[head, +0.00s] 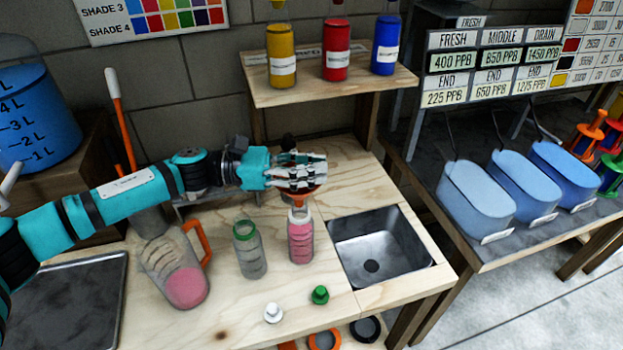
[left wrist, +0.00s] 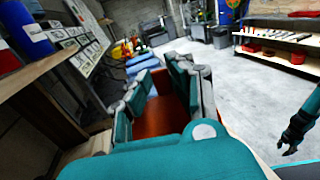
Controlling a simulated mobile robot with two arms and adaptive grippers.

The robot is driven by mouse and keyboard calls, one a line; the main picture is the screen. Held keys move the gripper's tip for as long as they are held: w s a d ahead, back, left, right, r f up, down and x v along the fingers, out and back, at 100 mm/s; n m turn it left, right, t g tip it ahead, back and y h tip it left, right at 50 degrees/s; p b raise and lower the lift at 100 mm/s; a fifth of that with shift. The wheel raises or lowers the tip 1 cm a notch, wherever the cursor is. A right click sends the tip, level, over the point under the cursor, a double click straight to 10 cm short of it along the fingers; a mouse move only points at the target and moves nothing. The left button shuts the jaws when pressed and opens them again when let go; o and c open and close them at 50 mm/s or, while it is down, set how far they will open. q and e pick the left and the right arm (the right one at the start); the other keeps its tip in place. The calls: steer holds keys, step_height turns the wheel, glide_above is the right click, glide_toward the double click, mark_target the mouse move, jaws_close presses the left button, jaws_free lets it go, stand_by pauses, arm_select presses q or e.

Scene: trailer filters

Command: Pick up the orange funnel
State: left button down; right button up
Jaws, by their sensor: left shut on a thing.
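My left gripper (head: 300,172) is shut on the orange funnel (head: 299,195), just above the bottle with pink liquid (head: 301,240). Most of the funnel is hidden by the fingers in the head view. In the left wrist view the funnel (left wrist: 158,117) shows as an orange-brown surface between the teal fingers (left wrist: 160,100). I cannot tell whether its spout is inside the bottle's neck. A teal and black part of my right arm shows at the right edge of the left wrist view; its gripper's state is unclear.
A green-necked bottle (head: 250,250) and a pitcher with pink liquid (head: 178,268) stand left of the pink bottle. A metal sink (head: 385,245) is to its right. White (head: 273,313) and green (head: 320,295) caps lie in front. A shelf (head: 335,80) with three coloured bottles stands behind.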

arm_select(q)
steer(key=s+a+r+b, duration=0.1)
steer(key=s+b, duration=0.1)
steer(key=s, duration=0.6)
steer(key=s+a+r+b, duration=0.1)
steer(key=s+a+b, duration=0.1)
steer(key=s, duration=0.6)
step_height(320, 180, down, 8)
steer(key=w+d+n+t+y, duration=0.1)
steer(key=w+n+t+y, duration=0.25)
steer(key=n+t, duration=0.5)
steer(key=s+a+f+n+t+y, duration=0.2)
steer(key=a+f+n+t+y, duration=0.2)
steer(key=a+y, duration=0.3)
steer(key=s+a+f+n+t+y, duration=0.2)
steer(key=a+f+n+t+y, duration=0.2)
steer(key=a+y, duration=0.3)
steer(key=shift+a+f+n, duration=0.4)
steer(key=shift+a+n, duration=0.05)
steer(key=shift+a, duration=0.6)
steer(key=shift+t+y, duration=0.25)
